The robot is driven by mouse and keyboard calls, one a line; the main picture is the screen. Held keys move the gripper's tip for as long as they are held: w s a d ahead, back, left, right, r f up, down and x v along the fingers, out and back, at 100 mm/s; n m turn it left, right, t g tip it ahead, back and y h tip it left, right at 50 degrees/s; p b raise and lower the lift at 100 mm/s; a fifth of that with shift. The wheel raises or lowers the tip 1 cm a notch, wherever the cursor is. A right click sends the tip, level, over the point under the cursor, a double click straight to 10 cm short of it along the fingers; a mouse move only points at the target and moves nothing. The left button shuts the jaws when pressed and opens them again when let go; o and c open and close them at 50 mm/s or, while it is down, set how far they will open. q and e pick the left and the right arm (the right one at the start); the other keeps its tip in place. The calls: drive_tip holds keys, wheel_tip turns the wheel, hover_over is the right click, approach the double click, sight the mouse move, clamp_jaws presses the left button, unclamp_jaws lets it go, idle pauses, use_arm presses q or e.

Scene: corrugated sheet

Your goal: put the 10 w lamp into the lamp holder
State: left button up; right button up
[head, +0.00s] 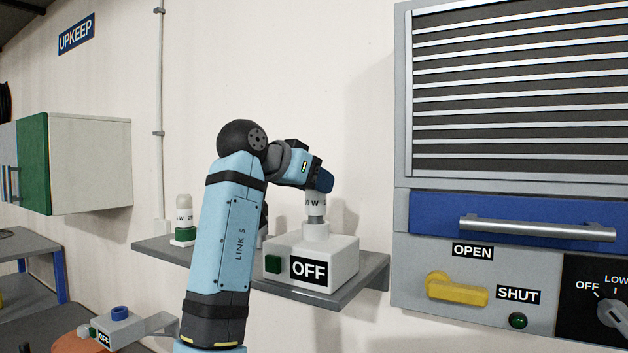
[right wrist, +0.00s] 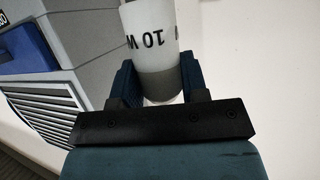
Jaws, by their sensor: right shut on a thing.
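The 10 W lamp (head: 315,206) is a white cylinder with a grey metal base; in the right wrist view (right wrist: 150,38) its "10 W" print reads upside down. My right gripper (head: 320,181) is shut on the lamp, with a dark blue finger on each side of it in the right wrist view (right wrist: 155,85). The lamp stands upright over the lamp holder (head: 315,231), a white round socket on a white box marked OFF (head: 343,262). The lamp's base meets the holder's top in the head view; I cannot tell how deep it sits. My left gripper is not in view.
Another white lamp (head: 183,205) stands in a green-and-white socket at the shelf's left end. The grey shelf (head: 372,281) carries the box. A cabinet with a slatted shutter (head: 510,90), blue drawer and yellow handle (head: 457,290) is on the right. My arm hides the shelf's middle.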

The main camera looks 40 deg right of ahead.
drive_tip(key=shift+f, duration=0.5)
drive_tip(key=o, duration=1)
drive_tip(key=b+v, duration=0.3)
drive_tip(key=v, duration=1.1)
